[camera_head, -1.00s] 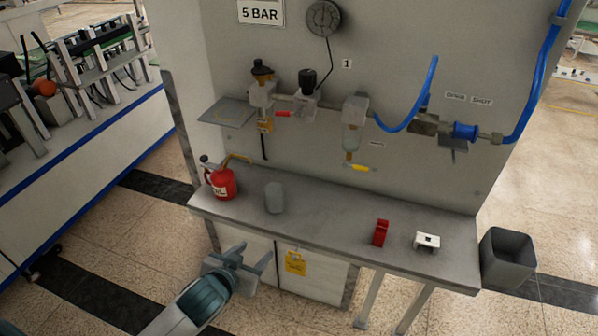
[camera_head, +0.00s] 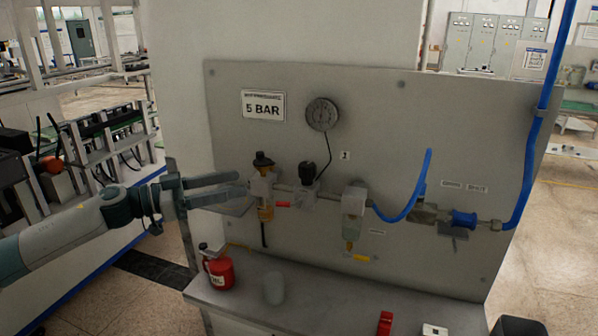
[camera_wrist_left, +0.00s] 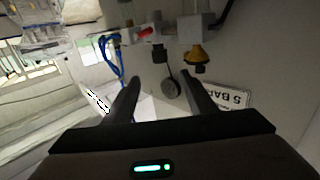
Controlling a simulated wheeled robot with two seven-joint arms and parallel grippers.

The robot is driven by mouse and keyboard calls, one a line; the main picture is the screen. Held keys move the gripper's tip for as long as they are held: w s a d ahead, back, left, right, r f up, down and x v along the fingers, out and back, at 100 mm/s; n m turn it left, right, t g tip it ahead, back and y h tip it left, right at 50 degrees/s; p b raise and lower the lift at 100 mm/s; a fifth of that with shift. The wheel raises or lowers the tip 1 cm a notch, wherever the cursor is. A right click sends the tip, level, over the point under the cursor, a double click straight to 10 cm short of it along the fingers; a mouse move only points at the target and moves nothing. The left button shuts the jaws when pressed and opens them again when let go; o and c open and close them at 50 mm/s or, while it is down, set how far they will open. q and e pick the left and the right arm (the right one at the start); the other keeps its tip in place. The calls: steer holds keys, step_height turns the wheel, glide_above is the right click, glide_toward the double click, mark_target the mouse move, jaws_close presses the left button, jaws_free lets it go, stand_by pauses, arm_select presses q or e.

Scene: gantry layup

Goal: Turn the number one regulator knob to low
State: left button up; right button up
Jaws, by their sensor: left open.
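The regulator's black knob (camera_head: 307,172) sits on the pipe line across the grey panel, below the round gauge (camera_head: 322,114) and left of the small number label (camera_head: 345,155). The knob also shows, upside down, in the left wrist view (camera_wrist_left: 158,53). My left gripper (camera_head: 242,185) is open and empty, its fingers pointing right toward the amber-bowled unit (camera_head: 265,195), which stands left of the knob. The gripper appears apart from the knob. The knob's setting marks are too small to read. My right gripper is not in view.
The amber unit has its own dark top. A clear-bowled unit (camera_head: 353,215) and blue hose (camera_head: 408,212) are to the right. The panel above the pipe is mostly clear.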

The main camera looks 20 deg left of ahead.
arm_select(q)
steer(key=shift+a, duration=0.1)
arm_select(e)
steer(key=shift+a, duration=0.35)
arm_select(q)
steer(key=shift+r, duration=0.1)
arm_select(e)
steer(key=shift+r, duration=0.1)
arm_select(q)
steer(key=p, duration=0.8)
glide_toward(300, 171)
steer(key=x, duration=0.8)
steer(key=shift+p+x, duration=0.4)
steer(key=shift+x, duration=0.55)
steer(key=shift+w, duration=0.2)
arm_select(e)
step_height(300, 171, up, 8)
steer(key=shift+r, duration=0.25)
arm_select(q)
steer(key=shift+a, duration=0.1)
steer(key=c, duration=1)
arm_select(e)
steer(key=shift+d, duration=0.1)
